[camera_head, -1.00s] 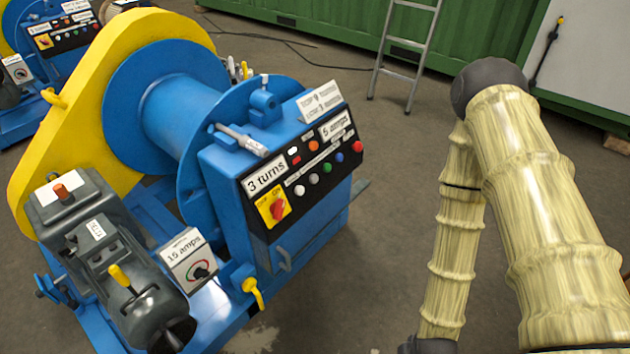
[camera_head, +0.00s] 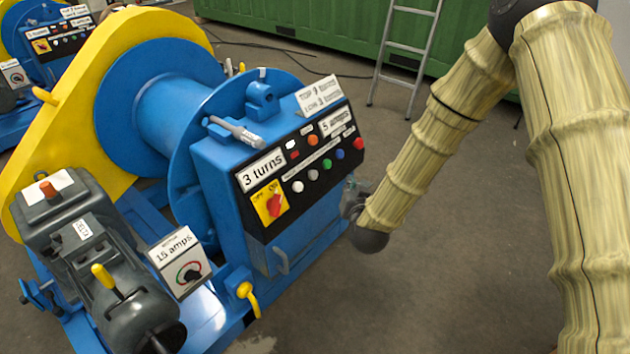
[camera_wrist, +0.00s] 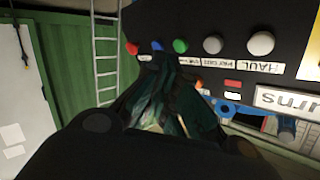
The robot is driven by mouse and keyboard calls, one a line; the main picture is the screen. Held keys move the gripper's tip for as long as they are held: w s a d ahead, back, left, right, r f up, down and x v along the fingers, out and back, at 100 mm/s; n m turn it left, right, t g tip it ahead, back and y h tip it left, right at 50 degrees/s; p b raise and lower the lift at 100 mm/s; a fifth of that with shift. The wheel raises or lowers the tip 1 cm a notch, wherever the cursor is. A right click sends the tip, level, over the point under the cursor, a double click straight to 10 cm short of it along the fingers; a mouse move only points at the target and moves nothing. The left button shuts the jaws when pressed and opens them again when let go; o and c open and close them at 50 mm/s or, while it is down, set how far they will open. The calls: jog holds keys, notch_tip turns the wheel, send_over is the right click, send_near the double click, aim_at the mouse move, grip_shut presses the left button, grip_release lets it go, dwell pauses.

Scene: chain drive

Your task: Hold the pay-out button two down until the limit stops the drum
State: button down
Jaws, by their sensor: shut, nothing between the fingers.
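The black control panel (camera_head: 300,210) on the blue winch housing carries a slanted row of buttons: a white one (camera_head: 298,187), a second pale one (camera_head: 312,175), green (camera_head: 326,163), blue (camera_head: 339,154) and red (camera_head: 358,144). In the wrist view the panel is upside down; the pale button (camera_wrist: 213,44) is beside the white button (camera_wrist: 262,43) labelled HAUL. Its own small label looks like PAY OUT. My gripper (camera_wrist: 160,65) is shut and empty, its tips near the blue and green buttons; contact cannot be told. In the head view it shows partly (camera_head: 352,196), beside the panel's right edge.
A yellow-red switch (camera_head: 270,203) sits at the panel's left. The blue drum (camera_head: 170,105) and yellow guard (camera_head: 60,130) are behind. A ladder (camera_head: 405,50) leans on a green container (camera_head: 300,25). The floor right of the winch is clear.

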aim_at(313, 175)
jog(key=w+r, duration=0.1)
jog(key=w+a+r+t, duration=0.1)
jog(key=r, duration=0.1)
jog(key=shift+r, duration=0.1)
jog(key=shift+a, duration=0.1)
jog(key=w+a+f+b, duration=0.3)
jog(key=w+a+f, duration=0.1)
jog(key=a, duration=0.2)
jog(key=shift+w, duration=0.3)
dwell(0.3)
jog(key=shift+a, duration=0.15)
dwell(1.3)
jog(key=shift+w+a+f, duration=0.15)
jog(key=shift+w+a, duration=0.1)
jog(key=shift+a, duration=0.05)
jog(key=shift+w+a+f, duration=0.25)
jog(key=shift+a, duration=0.1)
dwell(4.2)
